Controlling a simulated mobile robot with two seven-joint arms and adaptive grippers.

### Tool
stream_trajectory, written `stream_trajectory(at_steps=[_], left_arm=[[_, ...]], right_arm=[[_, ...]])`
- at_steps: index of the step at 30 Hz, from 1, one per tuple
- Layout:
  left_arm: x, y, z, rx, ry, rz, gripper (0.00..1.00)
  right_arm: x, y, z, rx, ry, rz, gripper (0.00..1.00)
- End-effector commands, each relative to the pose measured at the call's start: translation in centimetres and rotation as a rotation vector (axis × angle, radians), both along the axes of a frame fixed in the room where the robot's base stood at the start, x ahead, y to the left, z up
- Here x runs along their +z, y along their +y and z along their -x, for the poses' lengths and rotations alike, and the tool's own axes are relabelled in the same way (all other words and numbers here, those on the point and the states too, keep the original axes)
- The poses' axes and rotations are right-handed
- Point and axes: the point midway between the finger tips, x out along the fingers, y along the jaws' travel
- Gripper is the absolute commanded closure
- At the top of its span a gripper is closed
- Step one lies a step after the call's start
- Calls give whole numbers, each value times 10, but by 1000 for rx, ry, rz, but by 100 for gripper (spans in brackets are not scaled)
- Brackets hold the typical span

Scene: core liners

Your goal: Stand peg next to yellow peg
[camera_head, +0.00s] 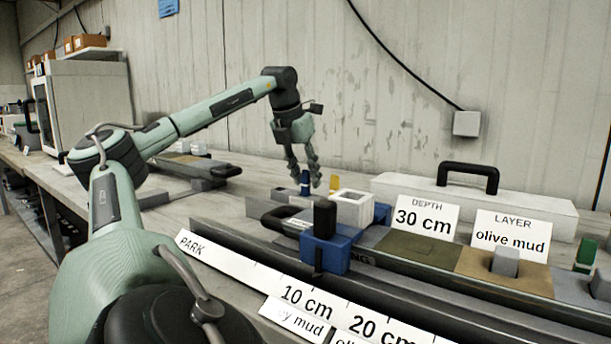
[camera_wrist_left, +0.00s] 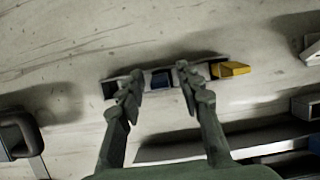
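My left gripper (camera_head: 305,172) points down over the far side of the bench. In the left wrist view its two fingers (camera_wrist_left: 160,88) are spread, with a blue peg (camera_wrist_left: 162,80) in the gap between them and no clear contact. The blue peg also shows just below the fingers in the head view (camera_head: 305,186). The yellow peg (camera_head: 334,183) stands a little to its right. In the left wrist view, the yellow peg (camera_wrist_left: 231,69) is at the right end of a pale holder with dark slots (camera_wrist_left: 110,82). My right gripper is not in view.
A white open box (camera_head: 352,209) stands right of the pegs. In front are a blue block with a black knob (camera_head: 325,248) and a long core tray with depth and layer cards (camera_head: 427,216). A green peg (camera_head: 586,254) stands far right. The wall is behind.

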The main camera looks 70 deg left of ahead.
Motion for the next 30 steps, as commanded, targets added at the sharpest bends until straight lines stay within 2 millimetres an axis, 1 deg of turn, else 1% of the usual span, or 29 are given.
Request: stream_trajectory(at_steps=[7,11,14,21,24,27,30], left_arm=[[2,0,0,0,0,0,65],[10,-1,1,0,-2,-1,65],[28,-4,8,1,-1,-2,65],[78,-15,26,2,2,-1,65],[94,-19,32,1,1,-2,65],[106,-21,36,1,0,0,65],[112,-23,38,0,1,1,65]], right_arm=[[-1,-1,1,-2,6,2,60],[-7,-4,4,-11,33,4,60],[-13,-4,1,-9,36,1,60],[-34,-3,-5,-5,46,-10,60],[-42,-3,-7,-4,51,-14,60],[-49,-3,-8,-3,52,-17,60],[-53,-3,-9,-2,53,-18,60]])
